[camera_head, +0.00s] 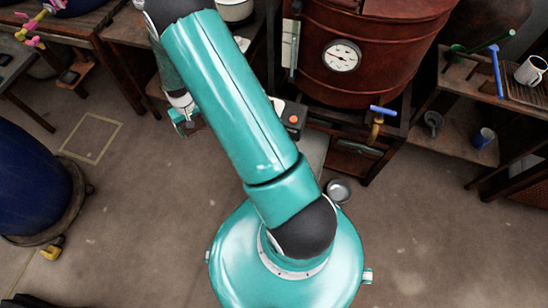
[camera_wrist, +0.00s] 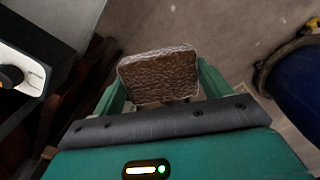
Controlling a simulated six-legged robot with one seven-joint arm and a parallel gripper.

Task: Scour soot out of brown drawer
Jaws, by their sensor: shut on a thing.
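My gripper (camera_wrist: 163,80) is shut on a brown, rough-textured scouring pad (camera_wrist: 158,74) with a pale, shiny edge. The pad sits between the two green fingers in the wrist view, apart from any surface that I can make out. In the head view my gripper (camera_head: 183,122) hangs left of the big red-brown vat, largely behind my arm, and the pad is too small to tell there. A brown wooden drawer-like box (camera_head: 352,158) shows low under the vat, right of my arm. I cannot tell whether it is the brown drawer, and no soot is discernible.
The red-brown vat (camera_head: 372,40) carries a round gauge (camera_head: 342,56) and stands behind my arm. A small metal bowl (camera_head: 339,190) lies on the floor. A blue barrel (camera_head: 30,185) stands at left. Shelves with mugs (camera_head: 531,70) stand at right. The front floor is mostly clear.

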